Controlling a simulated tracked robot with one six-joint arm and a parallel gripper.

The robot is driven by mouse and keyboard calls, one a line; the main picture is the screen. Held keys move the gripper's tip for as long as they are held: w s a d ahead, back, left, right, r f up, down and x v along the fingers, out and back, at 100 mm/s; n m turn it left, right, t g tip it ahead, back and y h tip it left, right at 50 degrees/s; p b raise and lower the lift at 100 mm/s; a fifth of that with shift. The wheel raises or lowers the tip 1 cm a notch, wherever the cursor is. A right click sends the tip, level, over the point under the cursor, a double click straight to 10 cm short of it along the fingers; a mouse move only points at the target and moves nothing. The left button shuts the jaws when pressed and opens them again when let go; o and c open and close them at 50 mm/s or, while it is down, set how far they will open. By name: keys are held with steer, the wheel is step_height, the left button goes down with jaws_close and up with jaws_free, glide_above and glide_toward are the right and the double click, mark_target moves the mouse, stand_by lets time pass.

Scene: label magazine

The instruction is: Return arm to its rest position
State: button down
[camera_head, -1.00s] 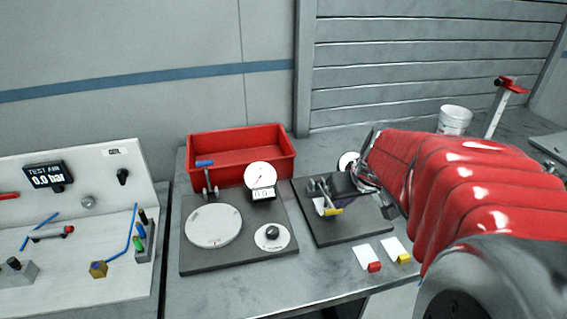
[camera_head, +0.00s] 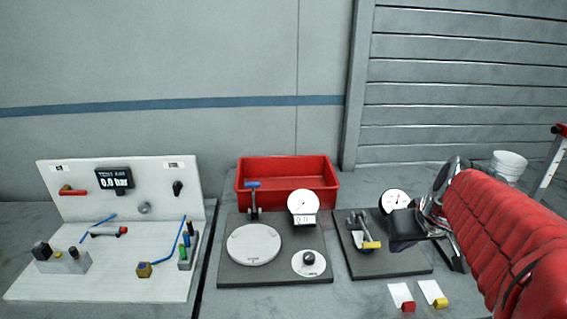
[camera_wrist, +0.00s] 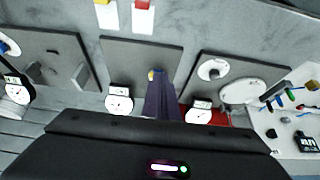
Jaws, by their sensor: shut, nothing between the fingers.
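My gripper (camera_head: 401,244) is at the end of my red-sleeved arm, which reaches in from the right. It is above the right-hand dark plate, near the yellow-ended lever fixture (camera_head: 364,232). In the wrist view its dark fingers (camera_wrist: 158,82) are together, with nothing seen between them. I cannot tell from these views exactly how far the fingertips are above the plate.
A red bin (camera_head: 287,183) stands behind the dark plate with a round white disc (camera_head: 254,244). Left is a white test panel (camera_head: 141,205) reading 0.0 bar. A white bucket (camera_head: 508,166) is behind my arm. Red and yellow tagged cards lie at the front edge.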

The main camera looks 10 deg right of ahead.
steer(key=s+a+n, duration=0.1)
steer(key=s+a, duration=0.3)
steer(key=a, duration=0.5)
steer(key=s+a+f+n+y, duration=0.1)
steer(key=s+a, duration=0.2)
steer(key=a, duration=0.7)
steer(key=shift+s+a, duration=0.3)
steer(key=shift+s, duration=0.1)
steer(key=shift+f, duration=0.1)
stand_by(1.3)
